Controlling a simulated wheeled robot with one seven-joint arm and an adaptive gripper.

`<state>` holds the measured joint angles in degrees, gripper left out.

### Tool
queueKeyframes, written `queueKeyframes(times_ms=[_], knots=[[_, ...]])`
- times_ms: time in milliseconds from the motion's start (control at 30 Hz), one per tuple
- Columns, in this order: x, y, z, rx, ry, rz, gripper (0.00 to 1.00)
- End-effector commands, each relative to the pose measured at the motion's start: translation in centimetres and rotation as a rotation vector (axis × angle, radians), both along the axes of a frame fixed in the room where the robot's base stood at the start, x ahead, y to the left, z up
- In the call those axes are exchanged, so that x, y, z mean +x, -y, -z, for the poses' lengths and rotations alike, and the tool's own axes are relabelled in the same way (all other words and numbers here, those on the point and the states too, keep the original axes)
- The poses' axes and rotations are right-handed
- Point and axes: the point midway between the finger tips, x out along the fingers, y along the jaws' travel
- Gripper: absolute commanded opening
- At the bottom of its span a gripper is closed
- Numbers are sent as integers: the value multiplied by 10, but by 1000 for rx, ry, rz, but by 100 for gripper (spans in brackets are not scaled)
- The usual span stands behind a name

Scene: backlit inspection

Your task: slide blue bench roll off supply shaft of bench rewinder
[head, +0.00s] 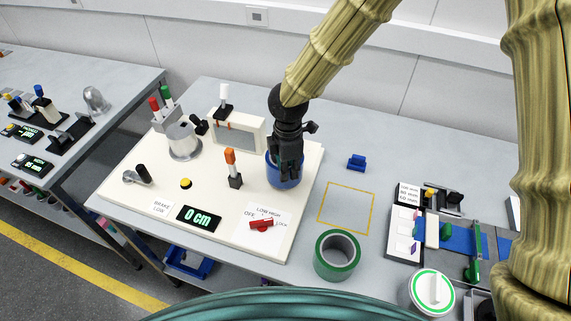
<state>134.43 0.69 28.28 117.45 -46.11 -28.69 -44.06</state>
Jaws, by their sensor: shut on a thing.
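The bench rewinder (140,192) is a cream-white base plate with posts, levers and a display reading "0 cm". The blue bench roll (284,181) is near the right side of the rewinder, below my gripper. My gripper (287,168) reaches down from above and is shut on the blue roll. The fingers cover much of the roll, and I cannot see the supply shaft or tell how far the roll sits along it. A silver hub (183,142) stands at the rewinder's back left.
A green roll (337,255) lies by the bench front, with a yellow-outlined empty square (346,208) behind it. A small blue block (357,162) is further back. A device with blue tape (460,240) is at right. An orange-topped post (233,168) stands close left of my gripper.

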Motion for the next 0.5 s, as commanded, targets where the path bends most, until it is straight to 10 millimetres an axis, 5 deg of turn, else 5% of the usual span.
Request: queueKeyframes(times_ms=[500], knots=[[0,0,-17,-1,-1,0,0]])
